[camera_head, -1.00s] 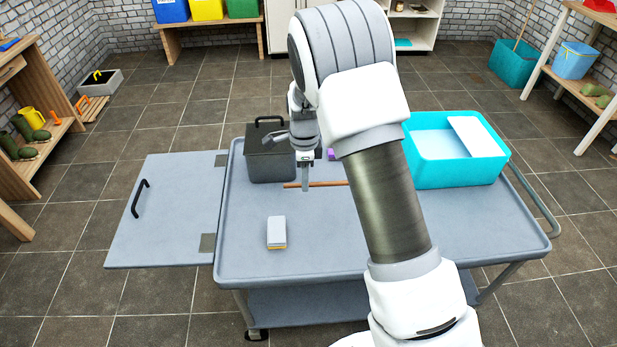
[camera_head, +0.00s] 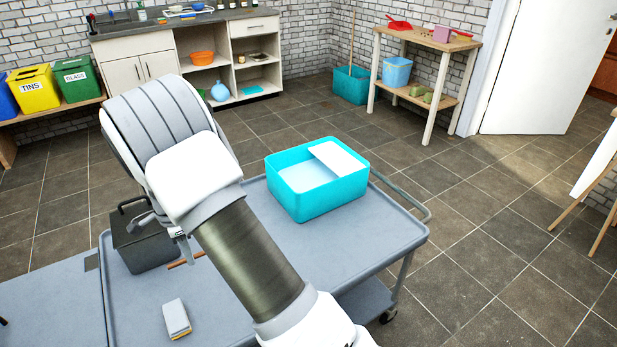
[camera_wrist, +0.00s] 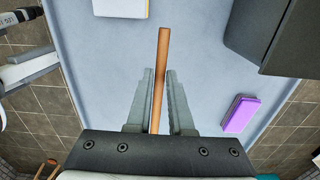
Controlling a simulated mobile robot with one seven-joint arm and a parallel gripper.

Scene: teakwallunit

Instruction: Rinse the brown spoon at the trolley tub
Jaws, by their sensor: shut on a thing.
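The brown spoon shows in the wrist view as a thin brown stick (camera_wrist: 163,55) between the fingers of my gripper (camera_wrist: 160,75), which is shut on it. Its bowl end is not visible. In the head view the spoon (camera_head: 187,260) is low over or on the left part of the grey trolley (camera_head: 270,245), beside a dark lidded box, partly hidden by my arm. My gripper (camera_head: 184,248) is mostly hidden there. The turquoise tub (camera_head: 322,203) stands on the trolley's right part, with pale water inside and a white panel across its right corner.
The dark box (camera_head: 147,250) with a black handle stands left of my gripper. A grey-and-yellow sponge-like block (camera_head: 176,317) lies nearer me. A purple block (camera_wrist: 240,113) shows in the wrist view. The trolley top between box and tub is partly hidden by my arm.

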